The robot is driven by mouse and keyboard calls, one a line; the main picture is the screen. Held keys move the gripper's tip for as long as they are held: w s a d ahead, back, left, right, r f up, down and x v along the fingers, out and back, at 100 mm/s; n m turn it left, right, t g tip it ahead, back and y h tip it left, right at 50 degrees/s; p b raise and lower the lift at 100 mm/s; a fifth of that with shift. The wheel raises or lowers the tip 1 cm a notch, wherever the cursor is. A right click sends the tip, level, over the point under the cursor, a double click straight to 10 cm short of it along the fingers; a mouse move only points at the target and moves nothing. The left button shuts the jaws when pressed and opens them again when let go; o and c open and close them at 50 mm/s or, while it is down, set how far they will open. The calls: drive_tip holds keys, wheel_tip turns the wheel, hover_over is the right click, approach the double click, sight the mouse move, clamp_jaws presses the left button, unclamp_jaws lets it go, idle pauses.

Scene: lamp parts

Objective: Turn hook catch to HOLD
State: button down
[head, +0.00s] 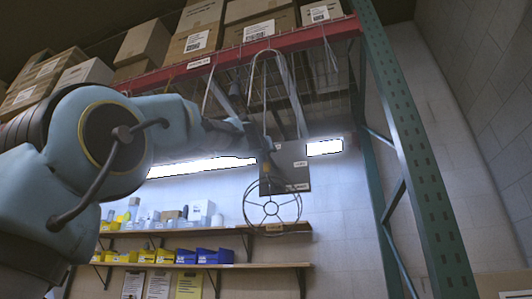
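My arm reaches up from the left, and my gripper (266,160) is at a dark rectangular panel (296,178) hanging below the red shelf beam. The gripper is small, dark and partly hidden by my wrist. I cannot tell whether its fingers are open or shut, or whether they touch anything. A pale, hook-shaped curved tube (263,53) rises above the panel in front of the beam. I cannot make out a hook catch or a HOLD mark; small pale labels on the panel are too small to read.
A red beam (240,55) carries cardboard boxes (195,42); a green upright (415,160) stands at right. Cables or rods hang near the panel. A round wire frame (272,208) shows below it. Wall shelves (180,265) hold yellow and blue bins. A bright light strip (200,167) lies behind.

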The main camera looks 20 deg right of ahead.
idle(0.3)
drive_tip(key=shift+c, duration=1.7)
unclamp_jaws()
drive_tip(key=b+v, duration=0.4)
drive_tip(key=v, duration=0.6)
drive_tip(key=shift+s+a+f+b, duration=0.2)
drive_tip(key=shift+s+a+b, duration=0.05)
drive_tip(key=shift+b, duration=0.15)
